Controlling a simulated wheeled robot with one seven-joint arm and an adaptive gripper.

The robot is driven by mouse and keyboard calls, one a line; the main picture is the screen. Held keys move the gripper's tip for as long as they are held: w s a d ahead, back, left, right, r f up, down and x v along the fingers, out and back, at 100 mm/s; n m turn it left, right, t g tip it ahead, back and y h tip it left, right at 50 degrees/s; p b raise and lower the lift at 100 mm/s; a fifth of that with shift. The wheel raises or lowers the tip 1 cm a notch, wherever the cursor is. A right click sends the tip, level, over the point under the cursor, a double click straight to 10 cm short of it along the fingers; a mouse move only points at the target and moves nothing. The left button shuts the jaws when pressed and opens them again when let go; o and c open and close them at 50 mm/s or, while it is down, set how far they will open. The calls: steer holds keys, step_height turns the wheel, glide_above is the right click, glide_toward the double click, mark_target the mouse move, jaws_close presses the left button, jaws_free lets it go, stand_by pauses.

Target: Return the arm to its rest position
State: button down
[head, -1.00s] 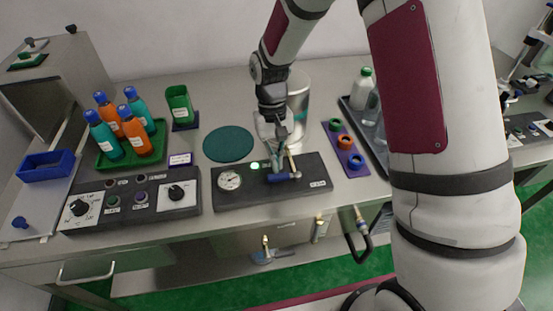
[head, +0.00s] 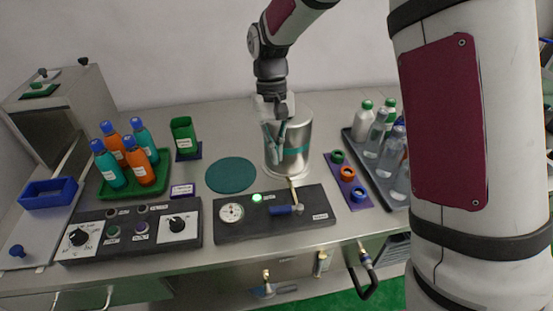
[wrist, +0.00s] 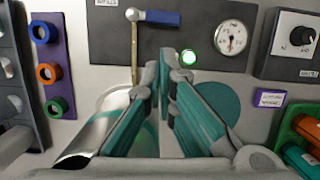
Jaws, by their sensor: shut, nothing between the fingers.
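My gripper (head: 279,142) is shut and empty, raised in front of a shiny metal cylinder (head: 299,160) at the back of the bench. In the wrist view its teal-padded fingers (wrist: 164,62) meet at the tips, close to the lower edge of the dark panel (wrist: 105,40). That panel carries a blue-handled lever (head: 287,210), a gauge (head: 231,212) and a lit green lamp (head: 257,198). The lever stands apart from my gripper in the head view. My arm rises up and to the right.
A green tray (head: 118,190) of bottles, a green cup (head: 184,136) and a knob panel (head: 128,230) stand left. A teal disc (head: 231,174) lies flat in the middle. Coloured rings on a purple strip (head: 340,188) and a bottle tray (head: 372,186) stand right.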

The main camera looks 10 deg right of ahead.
stand_by(0.4)
steer(key=s+d+r+t, duration=0.25)
steer(key=s+r, duration=0.35)
steer(key=r, duration=0.3)
steer(key=s+d+r+t+p, duration=0.1)
steer(key=s+d+r+t, duration=0.1)
steer(key=s, duration=0.8)
steer(key=s+d+r+t+p, duration=0.2)
steer(key=s+d+r, duration=0.3)
steer(key=s, duration=0.6)
steer(key=shift+s+r+m, duration=0.2)
steer(key=shift+r+m, duration=0.1)
